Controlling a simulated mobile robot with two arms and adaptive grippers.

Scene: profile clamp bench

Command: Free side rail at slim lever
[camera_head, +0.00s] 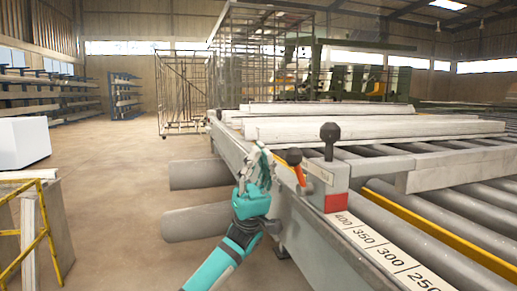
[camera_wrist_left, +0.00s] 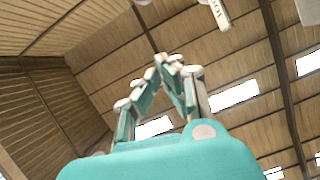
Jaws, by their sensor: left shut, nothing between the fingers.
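My left gripper (camera_head: 262,158) is beside the bench edge, its fingers pointing up, just left of a slim orange lever (camera_head: 299,173) with a dark round knob (camera_head: 293,156). Its fingers are shut and empty, and a small gap seems to lie between them and the lever. In the left wrist view the fingertips (camera_wrist_left: 168,62) come together against the roof. The lever sits at a grey clamp block (camera_head: 328,176) that has a red patch and a thicker black-knobbed lever (camera_head: 330,139). A long grey side rail (camera_head: 310,228) runs along the bench edge. My right gripper is not in view.
A number scale (camera_head: 385,252) lies along the bench's near edge. Pale profiles (camera_head: 370,128) lie on the rollers behind the block. Grey roller ends (camera_head: 195,220) stick out left of the rail. The floor (camera_head: 110,180) to the left is open; a yellow frame (camera_head: 45,225) stands at far left.

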